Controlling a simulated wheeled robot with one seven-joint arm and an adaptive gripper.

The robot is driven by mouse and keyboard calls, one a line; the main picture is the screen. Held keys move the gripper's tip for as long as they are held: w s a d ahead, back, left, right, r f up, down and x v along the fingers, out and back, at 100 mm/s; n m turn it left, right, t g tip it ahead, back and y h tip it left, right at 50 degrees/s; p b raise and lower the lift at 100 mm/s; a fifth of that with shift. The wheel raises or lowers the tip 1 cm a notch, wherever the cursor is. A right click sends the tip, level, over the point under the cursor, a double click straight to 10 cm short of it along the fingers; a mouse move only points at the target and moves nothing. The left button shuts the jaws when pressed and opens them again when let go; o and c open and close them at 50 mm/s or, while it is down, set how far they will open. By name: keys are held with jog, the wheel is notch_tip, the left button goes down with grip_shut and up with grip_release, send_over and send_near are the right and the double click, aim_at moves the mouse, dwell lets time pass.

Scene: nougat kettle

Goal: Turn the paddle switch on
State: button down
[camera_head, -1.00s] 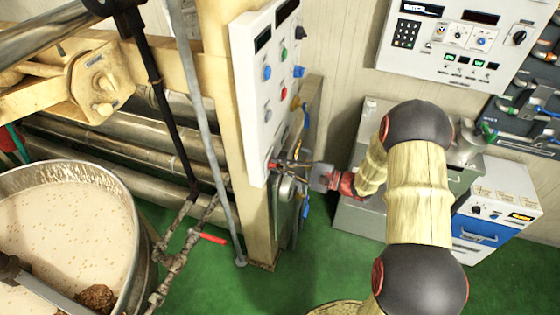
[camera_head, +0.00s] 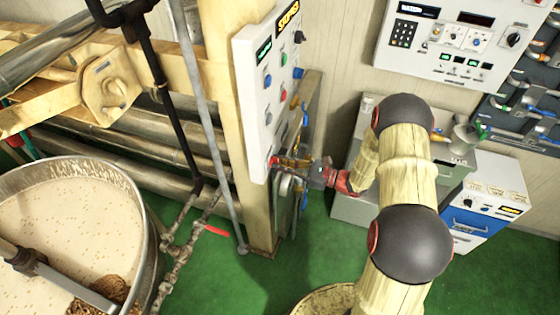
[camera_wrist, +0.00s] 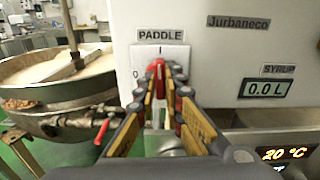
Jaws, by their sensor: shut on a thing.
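The paddle switch is a red knob (camera_wrist: 159,68) on a white plate under a "PADDLE" label in the wrist view. The knob stands about upright, in line with the "I" mark above it; a "0" mark is at its left. My gripper (camera_wrist: 158,75) is shut on the knob, with one finger on each side. In the head view my gripper (camera_head: 296,163) reaches from the right to the lower end of the control panel (camera_head: 255,130). The knob is small there and partly hidden by the fingers.
A kettle (camera_head: 145,220) of pale mix with a metal paddle arm (camera_head: 70,287) stands at left. A red-handled valve (camera_head: 217,231) is between it and the panel's post. Cabinets (camera_head: 488,195) and a wall panel (camera_head: 400,62) are at right. Green floor is open in front.

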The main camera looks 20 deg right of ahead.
jog(key=shift+f+m, duration=0.1)
jog(key=shift+m, duration=0.3)
jog(key=c, duration=1.9)
grip_release()
jog(key=v, duration=1.2)
